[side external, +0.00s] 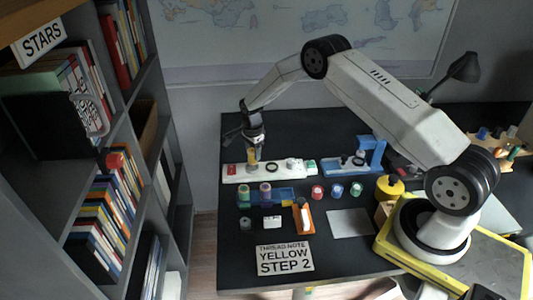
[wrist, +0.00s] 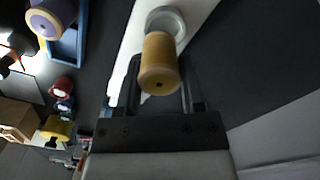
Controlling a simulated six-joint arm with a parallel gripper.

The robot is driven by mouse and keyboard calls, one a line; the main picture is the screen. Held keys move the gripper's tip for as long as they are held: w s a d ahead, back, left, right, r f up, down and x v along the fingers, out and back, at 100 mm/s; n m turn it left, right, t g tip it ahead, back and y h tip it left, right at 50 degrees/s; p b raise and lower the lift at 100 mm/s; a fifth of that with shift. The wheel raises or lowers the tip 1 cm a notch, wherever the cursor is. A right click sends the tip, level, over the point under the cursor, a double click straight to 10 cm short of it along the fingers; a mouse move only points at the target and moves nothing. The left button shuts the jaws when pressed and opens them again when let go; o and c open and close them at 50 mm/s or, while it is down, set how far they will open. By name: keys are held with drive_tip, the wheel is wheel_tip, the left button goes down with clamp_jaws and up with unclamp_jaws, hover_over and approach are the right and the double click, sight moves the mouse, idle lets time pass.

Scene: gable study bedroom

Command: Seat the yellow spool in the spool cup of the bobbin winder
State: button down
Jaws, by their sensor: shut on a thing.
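The yellow spool (wrist: 160,62) is held between the two fingers of my gripper (wrist: 158,88), with its end face toward the wrist camera. In the side view my gripper (side external: 254,150) points down over the left part of the white bobbin winder (side external: 236,175), with the yellow spool (side external: 254,158) at its tips. In the wrist view a round grey cup (wrist: 168,18) on the white winder (wrist: 143,45) shows just beyond the spool, partly overlapped by it. I cannot tell the gap between the spool's lower end and the winder.
A blue rack (side external: 285,193) with purple and green spools stands in front of the winder. Red, blue and green spools (side external: 337,190) stand to its right. A blue device (side external: 373,155) is at the back right. A note card (side external: 285,259) reads "YELLOW STEP 2". The back-left tabletop is clear.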

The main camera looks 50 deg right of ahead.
sight(252, 159)
drive_tip(key=shift+w+f, duration=0.15)
drive_tip(key=shift+f, duration=0.1)
drive_tip(key=shift+w+f, duration=0.1)
drive_tip(key=shift+f, duration=1.6)
drive_tip(key=shift+f, duration=0.15)
drive_tip(key=shift+c, duration=1)
unclamp_jaws()
drive_tip(key=shift+r, duration=0.2)
drive_tip(key=shift+r, duration=6)
